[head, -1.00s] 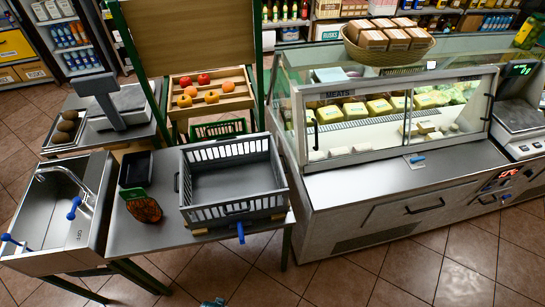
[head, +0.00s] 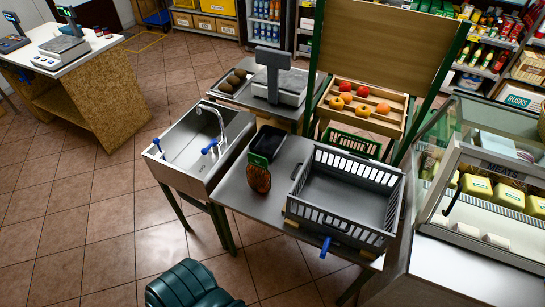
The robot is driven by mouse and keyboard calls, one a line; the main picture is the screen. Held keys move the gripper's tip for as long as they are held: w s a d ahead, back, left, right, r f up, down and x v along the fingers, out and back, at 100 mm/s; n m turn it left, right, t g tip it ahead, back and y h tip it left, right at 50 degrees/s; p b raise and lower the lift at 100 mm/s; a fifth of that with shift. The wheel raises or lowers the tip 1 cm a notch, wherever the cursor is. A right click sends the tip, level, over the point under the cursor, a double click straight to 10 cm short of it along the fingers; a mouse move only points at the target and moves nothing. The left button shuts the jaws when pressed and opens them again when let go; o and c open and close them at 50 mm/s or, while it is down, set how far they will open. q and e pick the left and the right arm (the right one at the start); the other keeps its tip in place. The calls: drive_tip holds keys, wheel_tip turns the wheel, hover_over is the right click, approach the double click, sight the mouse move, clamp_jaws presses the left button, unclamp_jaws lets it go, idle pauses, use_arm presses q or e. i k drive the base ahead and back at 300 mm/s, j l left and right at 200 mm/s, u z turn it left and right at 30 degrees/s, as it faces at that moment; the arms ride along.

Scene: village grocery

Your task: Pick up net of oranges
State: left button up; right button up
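An orange-brown bundle (head: 258,178) with a dark net pattern lies on the grey metal table (head: 238,192); it looks like the net of oranges. It lies left of the grey slatted crate (head: 345,222) and touches or nearly touches a black tray with a green label (head: 266,143) behind it. Its left side faces the sink. Neither of my grippers shows in the head view, so nothing is seen near the bundle.
A steel sink (head: 190,140) with blue-handled taps adjoins the table on the left. A scale (head: 280,85) and a sloped fruit rack (head: 360,105) stand behind. The glass meat counter (head: 490,190) is at right. An unclear dark green ribbed shape (head: 195,285) is at the bottom.

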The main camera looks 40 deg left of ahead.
sight(260, 179)
drive_tip(key=k+l+u, duration=0.1)
drive_tip(key=u, duration=1.4)
